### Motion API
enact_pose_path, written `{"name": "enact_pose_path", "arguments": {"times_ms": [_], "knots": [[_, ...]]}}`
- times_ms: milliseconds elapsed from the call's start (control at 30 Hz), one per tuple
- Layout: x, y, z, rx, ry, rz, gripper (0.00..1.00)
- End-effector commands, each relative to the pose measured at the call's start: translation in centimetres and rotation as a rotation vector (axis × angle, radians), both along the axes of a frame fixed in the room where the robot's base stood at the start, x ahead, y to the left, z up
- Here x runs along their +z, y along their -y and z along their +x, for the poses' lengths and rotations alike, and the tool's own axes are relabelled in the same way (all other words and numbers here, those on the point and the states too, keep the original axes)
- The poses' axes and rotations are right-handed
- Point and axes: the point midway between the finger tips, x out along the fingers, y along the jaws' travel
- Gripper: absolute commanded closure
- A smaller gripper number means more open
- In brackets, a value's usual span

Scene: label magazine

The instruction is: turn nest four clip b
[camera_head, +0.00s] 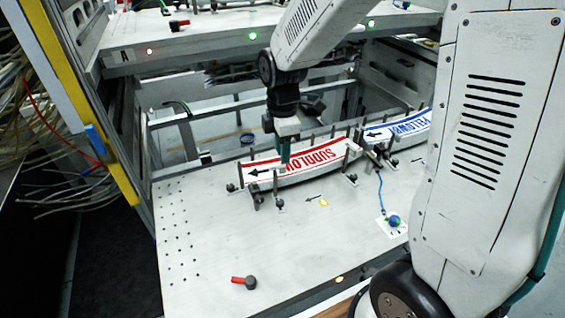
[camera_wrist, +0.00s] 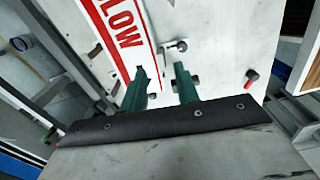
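A curved nest with a red-lettered white label (camera_head: 315,158) stands on the white table, and a blue-lettered one (camera_head: 405,125) stands behind it to the right. I cannot read a nest number. Small dark clips sit along the red nest's near side, one at its left end (camera_head: 256,202) and one near its right (camera_head: 351,178). Which is clip b, I cannot tell. My gripper (camera_head: 285,160) points down over the red label. In the wrist view its green fingers (camera_wrist: 160,75) are apart with nothing between them; a small metal bracket (camera_wrist: 173,48) lies just beyond the tips.
A loose-looking red-and-black knob (camera_head: 245,282) is at the table's front; a blue knob on a white plate (camera_head: 393,221) is to the right. An upper shelf (camera_head: 190,42) with indicator lights runs above.

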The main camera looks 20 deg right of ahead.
Motion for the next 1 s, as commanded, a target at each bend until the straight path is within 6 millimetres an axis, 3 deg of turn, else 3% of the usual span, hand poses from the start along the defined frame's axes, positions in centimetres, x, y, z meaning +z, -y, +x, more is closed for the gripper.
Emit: {"name": "enact_pose_path", "arguments": {"times_ms": [100,300,667,767,800,1000], "knots": [[-2.1,0.0,0.0,-0.001,-0.004,-0.001,0.69],[-4.4,0.0,0.0,-0.002,-0.001,0.0,0.69],[-5.0,0.0,0.0,-0.003,0.001,0.0,0.69],[-5.0,0.0,0.0,-0.003,0.001,0.0,0.97],[-5.0,0.0,0.0,-0.003,0.001,0.0,1.0],[-5.0,0.0,0.0,-0.005,0.001,0.0,1.0]]}}
